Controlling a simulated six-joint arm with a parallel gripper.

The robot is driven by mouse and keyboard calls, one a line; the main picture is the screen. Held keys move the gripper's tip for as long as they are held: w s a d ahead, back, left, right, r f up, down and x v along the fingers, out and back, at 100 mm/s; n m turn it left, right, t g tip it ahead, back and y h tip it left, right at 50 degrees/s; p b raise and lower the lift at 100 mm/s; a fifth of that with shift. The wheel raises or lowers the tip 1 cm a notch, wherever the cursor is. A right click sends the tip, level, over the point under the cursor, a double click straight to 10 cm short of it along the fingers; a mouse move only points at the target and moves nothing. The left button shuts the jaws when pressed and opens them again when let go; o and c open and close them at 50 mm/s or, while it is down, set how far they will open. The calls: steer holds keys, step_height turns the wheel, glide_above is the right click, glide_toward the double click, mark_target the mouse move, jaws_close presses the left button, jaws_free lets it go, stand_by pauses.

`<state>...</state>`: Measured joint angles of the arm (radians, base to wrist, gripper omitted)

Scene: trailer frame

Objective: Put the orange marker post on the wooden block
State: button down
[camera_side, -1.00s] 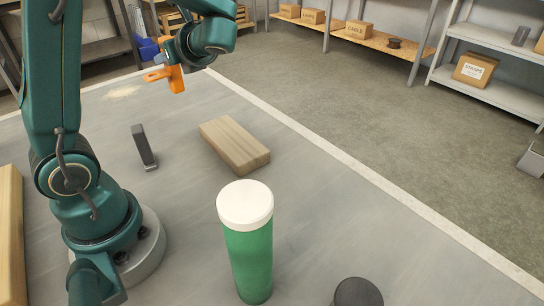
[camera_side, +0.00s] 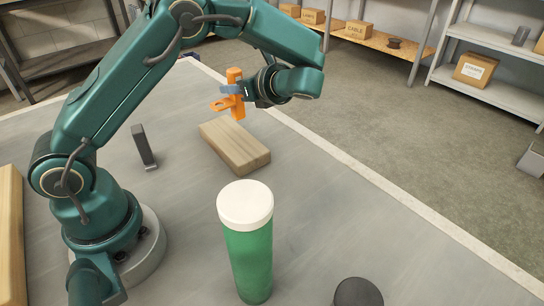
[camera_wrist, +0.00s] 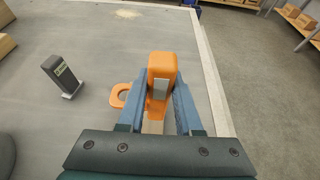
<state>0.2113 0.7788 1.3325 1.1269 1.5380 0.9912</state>
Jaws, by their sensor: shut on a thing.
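The orange marker post (camera_side: 237,106) is upright in my gripper (camera_side: 234,89), with an orange ring sticking out to its left side. My gripper is shut on it, and both fingers show on either side of the post in the wrist view (camera_wrist: 162,105). The wooden block (camera_side: 236,147) lies flat on the grey table. The post is in the air and appears above the block's far end in the side view. A strip of the block (camera_wrist: 152,126) shows below the post between the fingers in the wrist view; the rest is hidden.
A dark upright bracket (camera_side: 144,148) stands left of the block, also visible in the wrist view (camera_wrist: 62,76). A green canister with a white lid (camera_side: 248,245) stands nearer the camera. A dark round thing (camera_side: 358,292) is at the bottom edge. The table right of the block is clear.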

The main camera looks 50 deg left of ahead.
mark_target(240, 103)
steer(key=shift+f, duration=2)
steer(key=c, duration=0.6)
jaws_free()
steer(key=shift+f, duration=0.1)
